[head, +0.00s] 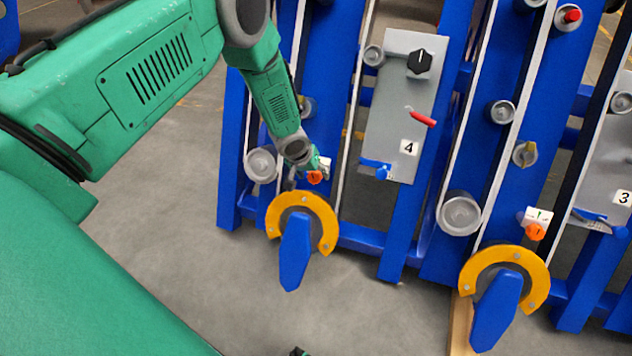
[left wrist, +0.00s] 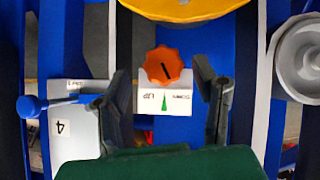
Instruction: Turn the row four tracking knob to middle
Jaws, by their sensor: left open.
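An orange knob (head: 314,177) with a black pointer mark sits low on the left blue row, above a yellow half-ring. In the left wrist view the orange knob (left wrist: 164,65) is in front of a white card (left wrist: 165,98) with UP and DOWN marks and a green arrow, seen upside down. Its pointer mark runs nearly along the arrow's line, slightly tilted. My left gripper (head: 305,172) is at this knob. In the left wrist view my left gripper (left wrist: 163,70) is open, one finger on each side of the knob, with gaps visible. My right gripper is not seen.
A grey panel (head: 384,125) marked 4, with a black knob (head: 419,62), a red lever (head: 421,117) and a blue lever (head: 377,168), stands right of the knob. The yellow half-ring (head: 327,217) with a blue pointed plate (head: 294,255) is just below. Another orange knob (head: 534,231) is farther right.

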